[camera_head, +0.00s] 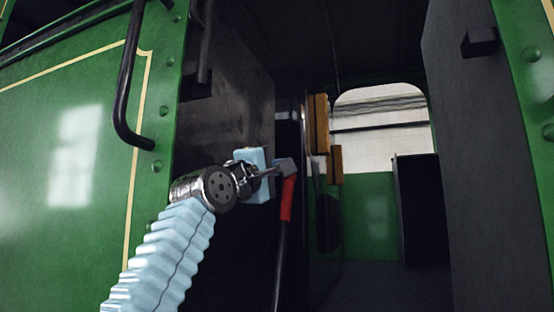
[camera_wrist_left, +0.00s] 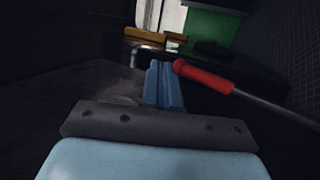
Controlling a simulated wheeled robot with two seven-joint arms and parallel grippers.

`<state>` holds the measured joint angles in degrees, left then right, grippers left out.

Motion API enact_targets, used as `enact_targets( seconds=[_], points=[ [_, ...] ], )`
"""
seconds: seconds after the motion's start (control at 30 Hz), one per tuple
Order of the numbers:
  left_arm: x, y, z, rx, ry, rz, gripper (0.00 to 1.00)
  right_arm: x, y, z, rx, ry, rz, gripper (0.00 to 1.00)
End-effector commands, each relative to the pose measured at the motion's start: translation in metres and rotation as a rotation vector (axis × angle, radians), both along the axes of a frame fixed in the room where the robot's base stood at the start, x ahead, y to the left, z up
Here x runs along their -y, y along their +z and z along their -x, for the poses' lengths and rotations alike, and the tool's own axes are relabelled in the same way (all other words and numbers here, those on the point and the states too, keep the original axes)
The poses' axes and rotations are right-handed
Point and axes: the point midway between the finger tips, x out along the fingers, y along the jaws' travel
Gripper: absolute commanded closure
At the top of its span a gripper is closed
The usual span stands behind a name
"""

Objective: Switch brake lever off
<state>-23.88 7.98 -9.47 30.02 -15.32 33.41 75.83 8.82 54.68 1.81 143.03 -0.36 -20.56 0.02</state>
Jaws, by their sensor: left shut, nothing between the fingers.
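The brake lever has a red grip (camera_head: 287,199) at its upper end and a dark shaft (camera_head: 279,260) running down inside the cab doorway. In the left wrist view the red grip (camera_wrist_left: 203,77) lies tilted just right of the fingertips, its grey shaft going down to the right. My left gripper (camera_head: 284,167) reaches in from the left, its tips at the top of the red grip in the head view. Its blue fingers (camera_wrist_left: 164,84) are together with nothing between them. I cannot tell whether they touch the lever. My right gripper is not in view.
The green tram side (camera_head: 60,150) with a black handrail (camera_head: 128,95) stands left of my arm. A dark panel (camera_head: 235,100) lies behind the gripper. Wooden pieces (camera_head: 322,125) sit past the lever. The dark doorway post (camera_head: 480,180) bounds the right; the opening between is free.

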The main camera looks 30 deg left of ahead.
Motion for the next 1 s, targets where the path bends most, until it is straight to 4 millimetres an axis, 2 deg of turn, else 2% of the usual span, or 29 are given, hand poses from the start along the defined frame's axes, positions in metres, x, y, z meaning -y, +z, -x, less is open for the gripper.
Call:
enact_targets(
  seconds=[0.1,0.27,1.0],
  points=[
    [0.010,0.006,0.013,0.001,-0.001,0.000,1.00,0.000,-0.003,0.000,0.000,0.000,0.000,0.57],
    [0.015,0.011,0.022,-0.001,0.002,0.001,1.00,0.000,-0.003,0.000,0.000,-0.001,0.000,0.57],
    [0.015,0.011,0.023,-0.002,0.003,0.000,1.00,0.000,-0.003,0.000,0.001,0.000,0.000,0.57]
  ],
)
